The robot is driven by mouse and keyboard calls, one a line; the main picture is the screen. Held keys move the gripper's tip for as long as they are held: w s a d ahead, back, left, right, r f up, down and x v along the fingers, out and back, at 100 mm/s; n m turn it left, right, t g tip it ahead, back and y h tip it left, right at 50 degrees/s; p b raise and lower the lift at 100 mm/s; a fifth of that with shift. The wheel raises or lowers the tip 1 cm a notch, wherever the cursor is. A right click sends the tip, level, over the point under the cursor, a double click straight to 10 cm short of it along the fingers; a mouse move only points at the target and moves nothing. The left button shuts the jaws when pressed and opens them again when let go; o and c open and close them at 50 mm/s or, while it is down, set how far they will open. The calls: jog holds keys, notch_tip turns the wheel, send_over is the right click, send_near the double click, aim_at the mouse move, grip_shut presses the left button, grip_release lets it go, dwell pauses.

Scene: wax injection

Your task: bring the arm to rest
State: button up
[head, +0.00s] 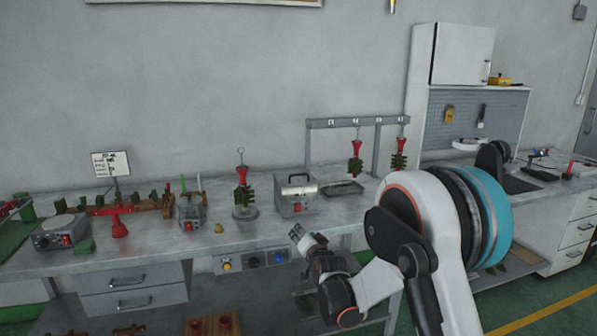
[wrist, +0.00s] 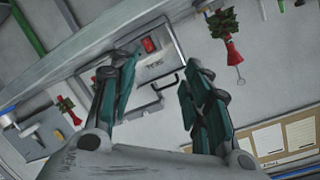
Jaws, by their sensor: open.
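My gripper (head: 304,238) is at the end of my bent arm, in front of the workbench's front edge in the head view. In the wrist view my gripper (wrist: 160,64) has its two dark green fingers spread apart, with nothing between them. Beyond the fingers is a grey metal box with a red switch (wrist: 150,45), apart from them. The same metal box (head: 297,197) stands on the bench in the head view. My arm hides part of the bench's right side.
The workbench (head: 150,262) holds a red-and-green wax tree on a stand (head: 242,190), a small control unit (head: 60,232) and a grey rack (head: 345,124) with two hanging wax trees. A white cabinet (head: 462,55) stands at the back right. Floor is open at the lower right.

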jog(key=s+d+r+n+g+h, duration=0.1)
jog(key=s+d+r, duration=0.3)
jog(key=s, duration=0.2)
jog(key=s+d+r+n+g, duration=0.1)
jog(key=s+d+r+g, duration=0.15)
jog(key=s+r, duration=0.35)
jog(key=s+d+r+n+h, duration=0.1)
jog(key=s+d+r, duration=0.25)
jog(key=s, duration=0.35)
jog(key=s+d+f+g, duration=0.1)
jog(key=s+d, duration=0.1)
jog(key=s, duration=0.8)
jog(key=s+d+f+n+g+h, duration=0.1)
jog(key=s+d+f+g, duration=0.1)
jog(key=s, duration=0.7)
jog(key=s+d+f+n+g, duration=0.1)
jog(key=s+d, duration=0.3)
jog(key=s, duration=0.6)
jog(key=shift+s+d+f+h, duration=0.15)
jog(key=shift+s+f+h, duration=0.15)
jog(key=shift+f+h, duration=0.15)
